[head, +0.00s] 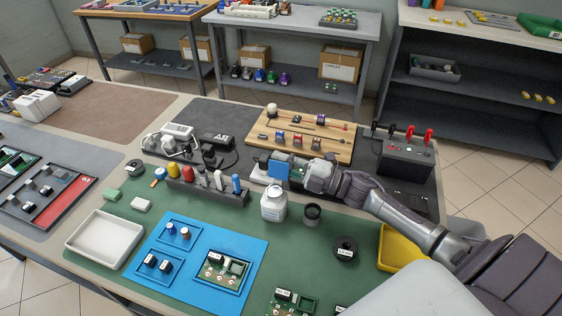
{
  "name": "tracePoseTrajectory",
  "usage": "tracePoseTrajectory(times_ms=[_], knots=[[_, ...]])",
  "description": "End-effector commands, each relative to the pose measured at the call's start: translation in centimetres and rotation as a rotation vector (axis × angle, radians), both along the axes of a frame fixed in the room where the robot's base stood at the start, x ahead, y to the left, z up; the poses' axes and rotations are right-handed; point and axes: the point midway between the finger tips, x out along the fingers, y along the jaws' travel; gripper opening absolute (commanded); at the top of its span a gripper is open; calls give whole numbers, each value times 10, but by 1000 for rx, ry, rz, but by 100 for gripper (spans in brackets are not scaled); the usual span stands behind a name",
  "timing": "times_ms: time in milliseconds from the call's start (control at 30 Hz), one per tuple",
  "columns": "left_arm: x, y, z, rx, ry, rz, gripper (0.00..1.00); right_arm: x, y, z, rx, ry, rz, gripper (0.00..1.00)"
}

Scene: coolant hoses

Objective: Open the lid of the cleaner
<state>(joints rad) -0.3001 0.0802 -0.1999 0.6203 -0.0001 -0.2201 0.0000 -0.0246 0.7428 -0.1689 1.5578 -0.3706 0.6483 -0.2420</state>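My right gripper (301,172) reaches in from the right over the back of the green mat. Its fingertips are at a small white and blue device (277,169), which may be the cleaner; the gripper partly covers it. I cannot tell whether the fingers touch it, whether they are open or shut, or how its lid stands. A white labelled jar (273,206) stands upright just in front of the device. A black open-topped cup (312,214) stands right of the jar. My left gripper is not in view.
A rack of coloured bottles (207,188) is left of the device. A wooden board (300,136) with small parts lies behind it. A blue mat (205,257) and white tray (104,239) lie in front.

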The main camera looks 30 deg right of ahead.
Motion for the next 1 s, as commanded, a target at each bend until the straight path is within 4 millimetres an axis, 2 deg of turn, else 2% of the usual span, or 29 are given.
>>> tracePoseTrajectory(times_ms=[33, 133, 533, 667, 1000], knots=[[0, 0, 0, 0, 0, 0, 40, 0, 0, 0, -1, 0, -1, 28], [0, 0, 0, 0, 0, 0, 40, 0, 0, 0, -1, 0, -1, 44], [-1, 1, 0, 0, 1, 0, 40, -6, -5, -2, -1, 3, -1, 44], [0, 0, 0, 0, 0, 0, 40, -21, -17, -6, -3, 4, -1, 44], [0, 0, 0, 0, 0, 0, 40, -74, -61, -16, -2, 4, -1, 44]])
